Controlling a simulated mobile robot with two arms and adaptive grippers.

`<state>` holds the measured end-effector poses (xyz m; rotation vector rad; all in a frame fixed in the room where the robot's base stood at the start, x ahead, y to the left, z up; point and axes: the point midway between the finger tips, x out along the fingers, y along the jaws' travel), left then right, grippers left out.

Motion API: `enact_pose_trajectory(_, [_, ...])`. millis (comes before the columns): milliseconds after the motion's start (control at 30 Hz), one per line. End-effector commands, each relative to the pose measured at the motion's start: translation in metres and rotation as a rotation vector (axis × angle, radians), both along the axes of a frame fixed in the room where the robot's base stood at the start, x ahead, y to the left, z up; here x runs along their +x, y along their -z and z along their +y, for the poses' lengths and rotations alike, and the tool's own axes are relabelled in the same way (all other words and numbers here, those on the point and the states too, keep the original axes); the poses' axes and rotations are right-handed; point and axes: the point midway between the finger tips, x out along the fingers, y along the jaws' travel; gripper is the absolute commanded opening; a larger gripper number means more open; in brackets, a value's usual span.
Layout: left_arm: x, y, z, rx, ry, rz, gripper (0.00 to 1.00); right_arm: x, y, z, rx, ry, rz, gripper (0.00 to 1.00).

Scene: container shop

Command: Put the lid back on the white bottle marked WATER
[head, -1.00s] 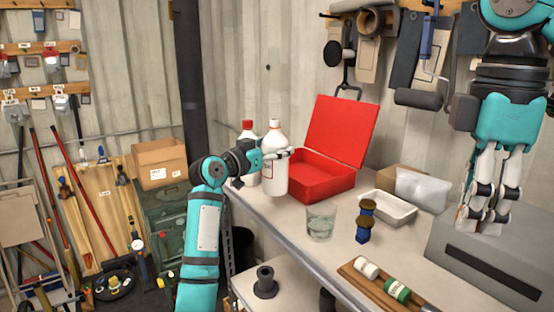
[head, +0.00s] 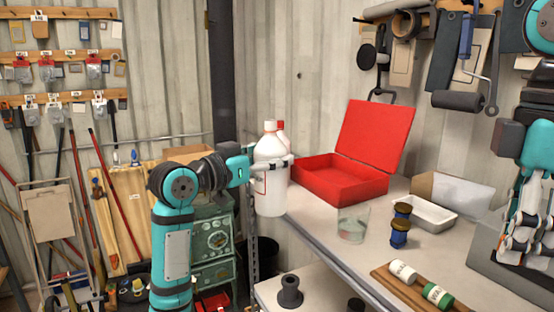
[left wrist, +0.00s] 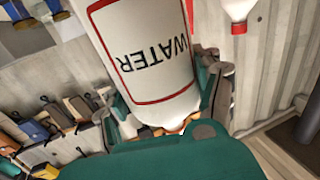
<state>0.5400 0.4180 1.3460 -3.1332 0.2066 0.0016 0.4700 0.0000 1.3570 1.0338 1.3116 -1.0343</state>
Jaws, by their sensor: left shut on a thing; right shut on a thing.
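The white bottle marked WATER (head: 270,190) is upright in my left gripper (head: 275,163), in front of the bench's left end. Its top shows pale, with no red lid on it. The left wrist view shows its WATER label (left wrist: 150,55) upside down between the fingers of my left gripper (left wrist: 168,108). My right gripper (head: 527,242) is at the right edge of the head view, well apart from the bottle. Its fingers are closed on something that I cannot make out.
A red-capped bottle (head: 281,127) stands partly hidden behind the WATER bottle. An open red case (head: 345,187), a glass (head: 352,225), a white tray (head: 432,215), blue spools (head: 400,237) and a wooden board with rolls (head: 385,276) occupy the bench (head: 315,228).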

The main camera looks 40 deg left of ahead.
Motion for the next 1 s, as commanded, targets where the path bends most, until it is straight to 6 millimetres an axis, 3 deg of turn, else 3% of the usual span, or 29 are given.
enact_pose_trajectory(267, [-0.0001,-0.0006,0.0,0.0,0.0,-0.001,0.12,0.0,-0.0002,-0.0001,0.0,0.0,0.0,0.2])
enact_pose_trajectory(300, [-0.0001,-0.0006,-0.0001,0.0,0.0,-0.001,0.61,0.0,-0.0002,-0.0001,0.0,0.0,0.0,0.2])
enact_pose_trajectory(700, [0.0001,-0.0006,-0.0001,0.0,0.0,-0.002,0.09,0.0,-0.0002,-0.0001,0.0,0.0,0.0,0.2])
enact_pose_trajectory(1000, [0.0001,-0.0006,-0.0001,0.0,0.0,-0.002,0.07,0.0,-0.0002,-0.0001,0.0,0.0,0.0,0.2])
